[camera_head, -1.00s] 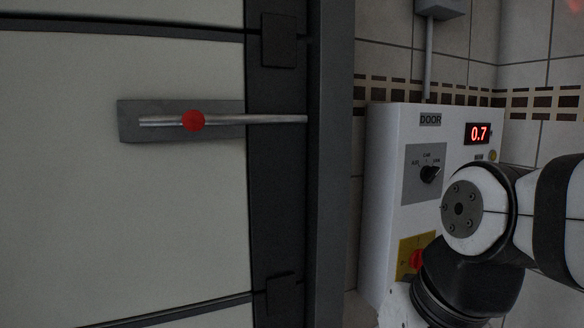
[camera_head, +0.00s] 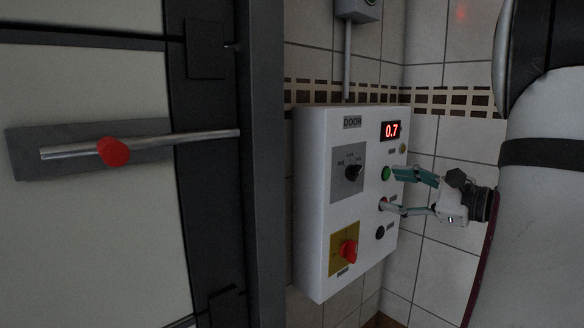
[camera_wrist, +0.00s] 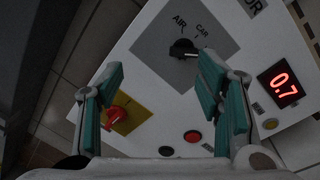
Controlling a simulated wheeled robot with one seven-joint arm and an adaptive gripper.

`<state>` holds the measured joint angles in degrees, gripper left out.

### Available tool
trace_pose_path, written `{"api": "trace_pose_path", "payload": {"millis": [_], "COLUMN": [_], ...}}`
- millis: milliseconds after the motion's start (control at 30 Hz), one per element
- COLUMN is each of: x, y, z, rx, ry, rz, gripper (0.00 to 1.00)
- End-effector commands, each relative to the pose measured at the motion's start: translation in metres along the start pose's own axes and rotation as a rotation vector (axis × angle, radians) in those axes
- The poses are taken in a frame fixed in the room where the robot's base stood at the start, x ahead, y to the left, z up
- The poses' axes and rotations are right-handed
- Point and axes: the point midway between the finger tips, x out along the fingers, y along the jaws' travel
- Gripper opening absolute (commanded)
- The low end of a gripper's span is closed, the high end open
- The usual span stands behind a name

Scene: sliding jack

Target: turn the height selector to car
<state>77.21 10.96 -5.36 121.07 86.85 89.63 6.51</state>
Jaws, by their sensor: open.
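The height selector (camera_head: 353,173) is a black knob on a grey plate (camera_head: 343,190) on the white DOOR control box. The knob also shows in the wrist view (camera_wrist: 183,49), with the labels AIR and CAR above it. Its pointer seems turned to the right, away from CAR; the third label is hard to read. My gripper (camera_head: 388,188) is open and empty, in front of the box's right part, right of the selector in the head view. In the wrist view its teal-padded fingers (camera_wrist: 160,72) stand apart, with the knob beyond and nearer the right finger. I see no contact with the knob.
A red rotary switch (camera_head: 348,250) on a yellow plate sits below the selector. A red display (camera_head: 391,131) reads 0.7. A door with a red-knobbed bar (camera_head: 113,152) stands left.

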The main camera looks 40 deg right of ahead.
Motion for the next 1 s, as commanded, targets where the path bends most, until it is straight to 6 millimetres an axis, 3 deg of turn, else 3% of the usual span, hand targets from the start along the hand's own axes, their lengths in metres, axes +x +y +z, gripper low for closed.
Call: {"api": "trace_pose_path", "payload": {"millis": [100, 267, 800, 1000], "x": [-0.023, -0.021, 0.076, 0.101], "y": [-0.021, -0.026, -0.036, -0.038], "z": [-0.013, -0.015, -0.016, -0.016], "rx": [0.025, 0.029, 0.029, 0.028], "ry": [0.007, 0.006, 0.005, 0.006], "rz": [-0.087, -0.109, -0.104, -0.104], "gripper": [0.60, 0.60, 0.60, 0.60]}}
